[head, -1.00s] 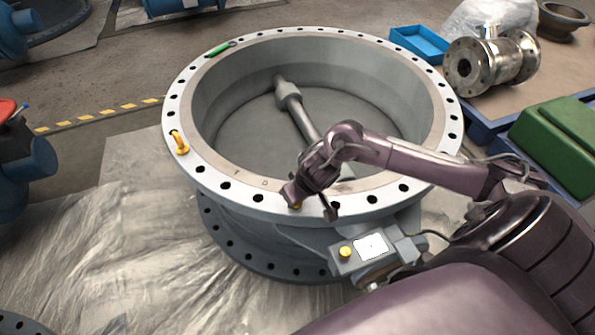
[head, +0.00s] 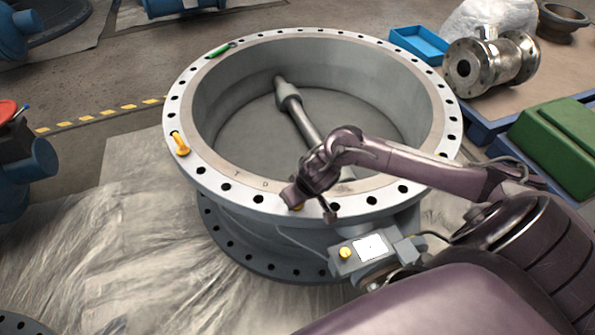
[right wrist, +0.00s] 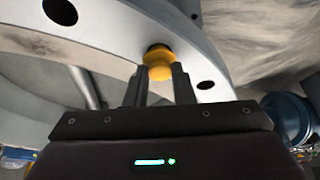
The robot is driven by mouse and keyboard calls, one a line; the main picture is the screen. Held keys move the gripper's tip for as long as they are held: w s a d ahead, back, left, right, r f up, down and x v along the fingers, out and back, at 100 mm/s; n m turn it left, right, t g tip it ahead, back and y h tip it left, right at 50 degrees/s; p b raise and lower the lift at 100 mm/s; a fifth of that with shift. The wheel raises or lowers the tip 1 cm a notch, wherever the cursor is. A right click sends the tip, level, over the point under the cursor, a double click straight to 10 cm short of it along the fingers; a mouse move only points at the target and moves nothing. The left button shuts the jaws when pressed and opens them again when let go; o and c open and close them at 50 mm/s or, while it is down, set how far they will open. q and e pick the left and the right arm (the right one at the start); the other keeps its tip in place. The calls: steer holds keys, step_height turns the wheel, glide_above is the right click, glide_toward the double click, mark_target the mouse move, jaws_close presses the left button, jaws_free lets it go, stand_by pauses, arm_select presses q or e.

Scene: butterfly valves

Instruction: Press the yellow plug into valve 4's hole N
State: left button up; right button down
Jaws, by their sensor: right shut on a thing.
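The large grey valve ring (head: 232,187) stands upright with its flange of dark bolt holes facing up. My right gripper (head: 306,208) is at the near edge of this flange. It is shut on the yellow plug (right wrist: 159,66), whose body shows between the two fingers (right wrist: 158,84) in the right wrist view. The plug's far end is at a dark-rimmed hole in the flange; how deep it sits I cannot tell. In the head view only a sliver of the plug (head: 297,208) shows. Hole labels are too small to read surely. My left gripper is not in view.
A blue bin (head: 418,45), a steel valve (head: 490,62) and a green case (head: 555,140) are at right.

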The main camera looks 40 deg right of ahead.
steer(key=shift+f, duration=0.15)
stand_by(0.5)
steer(key=shift+s+f, duration=0.1)
steer(key=shift+f, duration=0.3)
steer(key=c, duration=0.7)
jaws_free()
steer(key=shift+o, duration=0.2)
step_height(320, 180, up, 6)
steer(key=p, duration=0.8)
